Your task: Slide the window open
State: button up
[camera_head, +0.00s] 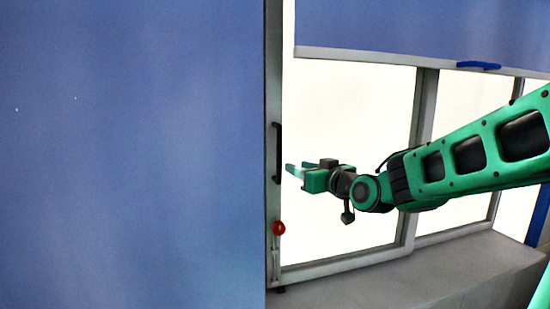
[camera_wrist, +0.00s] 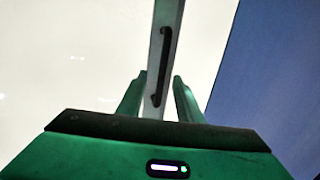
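The window's light grey vertical frame (camera_head: 273,100) stands left of a bright pane (camera_head: 345,110). A black upright handle (camera_head: 278,153) is fixed to this frame and also shows in the wrist view (camera_wrist: 161,65). My gripper (camera_head: 290,170) is just right of the handle in the head view, fingers pointing left towards it. In the wrist view my gripper (camera_wrist: 160,76) is open, with one finger on each side of the handle's lower part in the picture. I see no clear contact; the exact gap cannot be told.
A red knob (camera_head: 279,228) sits below the handle on the frame. A large blue panel (camera_head: 130,150) fills the left. A blue shade (camera_head: 400,25) with a blue pull (camera_head: 478,65) hangs above the panes. A grey sill (camera_head: 400,275) runs below.

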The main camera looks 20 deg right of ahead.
aim_at(281, 154)
jog(key=shift+t, duration=0.4)
jog(key=w+a, duration=0.1)
jog(key=w, duration=0.2)
jog(key=w+a+r, duration=0.1)
jog(key=w, duration=0.3)
jog(key=w+a, duration=0.1)
jog(key=w, duration=0.3)
jog(key=shift+r, duration=0.3)
